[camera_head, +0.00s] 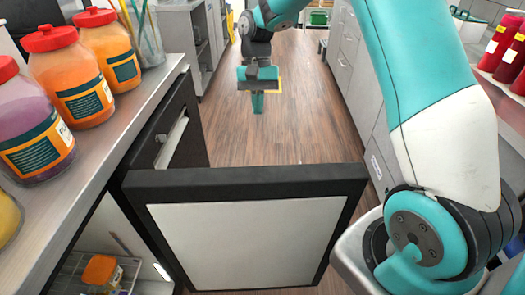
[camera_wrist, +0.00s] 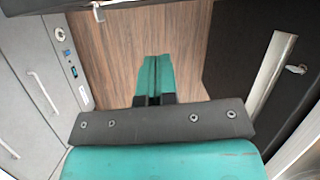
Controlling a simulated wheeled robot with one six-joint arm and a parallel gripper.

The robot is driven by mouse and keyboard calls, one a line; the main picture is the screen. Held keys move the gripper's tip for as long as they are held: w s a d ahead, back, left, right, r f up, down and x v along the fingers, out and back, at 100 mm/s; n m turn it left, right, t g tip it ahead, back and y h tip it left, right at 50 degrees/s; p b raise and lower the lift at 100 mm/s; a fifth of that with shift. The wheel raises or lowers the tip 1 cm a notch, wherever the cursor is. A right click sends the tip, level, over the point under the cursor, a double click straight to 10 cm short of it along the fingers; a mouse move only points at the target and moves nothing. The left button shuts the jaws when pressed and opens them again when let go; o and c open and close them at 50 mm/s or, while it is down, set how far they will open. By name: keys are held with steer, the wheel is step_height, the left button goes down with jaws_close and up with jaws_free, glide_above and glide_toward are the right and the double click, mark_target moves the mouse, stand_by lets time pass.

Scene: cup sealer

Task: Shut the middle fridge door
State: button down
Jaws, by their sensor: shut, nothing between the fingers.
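The middle fridge door (camera_head: 250,240) stands wide open in the head view, sticking out from the left counter across the aisle. It has a thick black edge and a white inner panel that faces the head camera. My gripper (camera_head: 257,103) is beyond the door, above the wooden floor, apart from the door and pointing down. Its teal fingers (camera_wrist: 153,80) are together and empty in the wrist view. The fridge compartment is open at the lower left, with an orange-lidded jar (camera_head: 100,268) inside.
A closed black fridge front with a silver handle (camera_head: 172,142) lies beyond the open door. Red-lidded jars (camera_head: 84,75) stand on the left counter (camera_head: 150,98). Grey drawers (camera_head: 345,50) line the right side. The wooden floor (camera_head: 290,130) between is clear.

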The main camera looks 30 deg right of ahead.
steer(key=s+p+x, duration=0.2)
steer(key=x, duration=1)
steer(key=shift+r+m, duration=0.25)
steer(key=shift+m, duration=0.15)
steer(key=shift+s+a, duration=0.15)
